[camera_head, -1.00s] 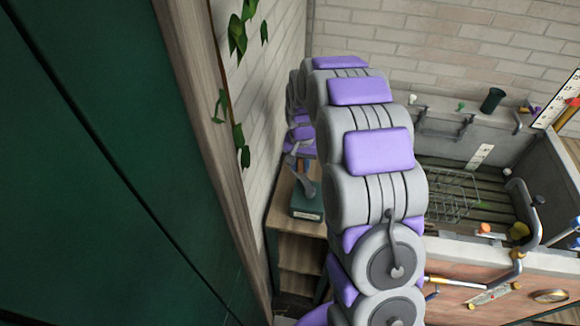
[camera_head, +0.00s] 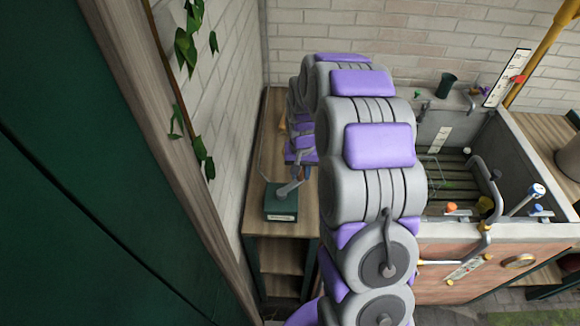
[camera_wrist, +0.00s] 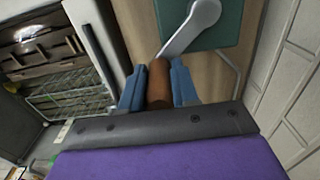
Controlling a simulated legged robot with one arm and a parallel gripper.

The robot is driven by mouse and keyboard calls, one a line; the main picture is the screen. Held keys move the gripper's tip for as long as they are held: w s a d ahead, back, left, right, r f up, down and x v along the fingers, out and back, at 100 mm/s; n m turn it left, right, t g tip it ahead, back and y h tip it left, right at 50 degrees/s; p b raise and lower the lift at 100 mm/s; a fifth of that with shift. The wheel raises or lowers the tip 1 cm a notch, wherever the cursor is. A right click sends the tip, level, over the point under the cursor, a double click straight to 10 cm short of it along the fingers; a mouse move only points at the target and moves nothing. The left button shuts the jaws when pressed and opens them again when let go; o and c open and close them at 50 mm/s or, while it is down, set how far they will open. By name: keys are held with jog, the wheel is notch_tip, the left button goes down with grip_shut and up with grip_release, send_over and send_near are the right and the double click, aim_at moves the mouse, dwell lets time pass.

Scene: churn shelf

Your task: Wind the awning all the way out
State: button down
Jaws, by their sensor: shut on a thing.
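A crank with a dark green box base (camera_head: 281,203) stands on a wooden shelf unit against the wall. Its grey crank arm (camera_head: 291,187) slants up to the right in the head view. In the wrist view the grey crank arm (camera_wrist: 192,28) runs from the green base (camera_wrist: 222,28) to a brown handle (camera_wrist: 158,84). My gripper (camera_wrist: 159,88) is shut on this brown handle, with a blue finger on each side. In the head view my arm hides most of the gripper. I cannot make out the awning in either view.
A dark green panel with a wooden edge (camera_head: 150,110) fills the left side. The wooden shelf unit (camera_head: 262,150) has open compartments below. To the right is a brick-fronted sink (camera_head: 455,232) with a tap, a wire rack and a dark cup (camera_head: 446,85). Ivy (camera_head: 186,50) hangs on the left wall.

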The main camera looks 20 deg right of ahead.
jog(key=s+a, duration=0.9)
jog(key=c, duration=1.3)
grip_release()
jog(key=shift+s+r, duration=0.1)
jog(key=o, duration=0.3)
jog(key=shift+d, duration=0.2)
jog(key=shift+o, duration=1.1)
jog(key=shift+d, duration=0.1)
